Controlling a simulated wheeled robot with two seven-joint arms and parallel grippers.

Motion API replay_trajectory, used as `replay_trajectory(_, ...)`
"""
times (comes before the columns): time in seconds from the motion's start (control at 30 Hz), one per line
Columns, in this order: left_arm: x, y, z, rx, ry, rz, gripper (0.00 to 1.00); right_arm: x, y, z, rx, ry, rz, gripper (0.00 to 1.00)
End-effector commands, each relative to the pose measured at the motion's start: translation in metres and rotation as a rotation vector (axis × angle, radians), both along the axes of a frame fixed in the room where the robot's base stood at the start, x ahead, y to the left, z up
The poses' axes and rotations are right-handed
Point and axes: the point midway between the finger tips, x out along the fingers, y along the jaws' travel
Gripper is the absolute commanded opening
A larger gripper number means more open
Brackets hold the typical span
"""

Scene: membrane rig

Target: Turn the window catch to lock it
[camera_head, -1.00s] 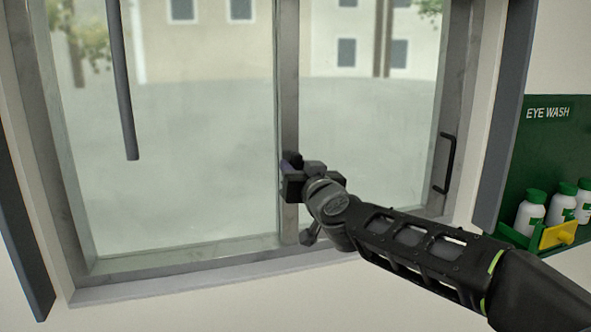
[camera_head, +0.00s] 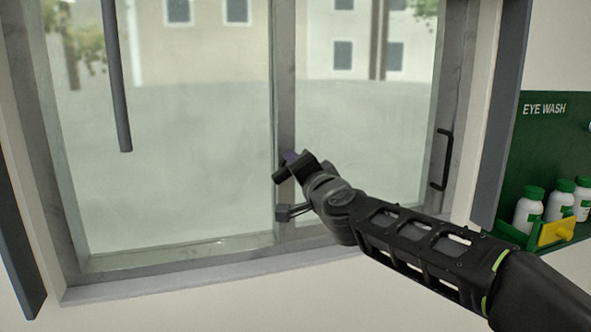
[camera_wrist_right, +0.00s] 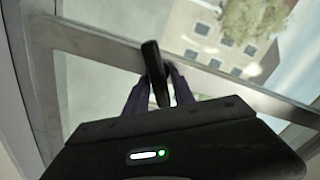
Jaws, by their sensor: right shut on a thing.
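The window catch (camera_wrist_right: 153,65) is a dark, rounded lever standing out from the grey middle frame bar, seen in the right wrist view. The two purplish fingers of my right gripper (camera_wrist_right: 158,92) are closed around it, one on each side. In the head view my right gripper (camera_head: 290,160) is at the middle upright of the window, in its lower half, with the wrist rolled to a slant. There the gripper and wrist largely cover the catch, so its exact angle is hard to tell. My left gripper is not in view.
The grey-framed window (camera_head: 180,255) fills most of the head view. A black pull handle (camera_head: 446,160) is on its right side. A dark rod (camera_head: 116,90) hangs at upper left. A green eye wash station (camera_head: 540,150) with white bottles is on the right wall.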

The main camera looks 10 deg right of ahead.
Motion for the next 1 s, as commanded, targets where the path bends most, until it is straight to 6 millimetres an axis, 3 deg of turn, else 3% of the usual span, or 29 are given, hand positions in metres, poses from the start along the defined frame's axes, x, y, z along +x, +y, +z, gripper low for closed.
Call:
replay_trajectory(0.5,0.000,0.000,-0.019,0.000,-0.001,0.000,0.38,0.000,-0.002,-0.008,0.440,0.030,0.000,0.00)
replay_trajectory(1.0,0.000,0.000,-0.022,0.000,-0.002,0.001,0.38,0.000,-0.002,-0.009,0.572,0.039,0.000,0.00)
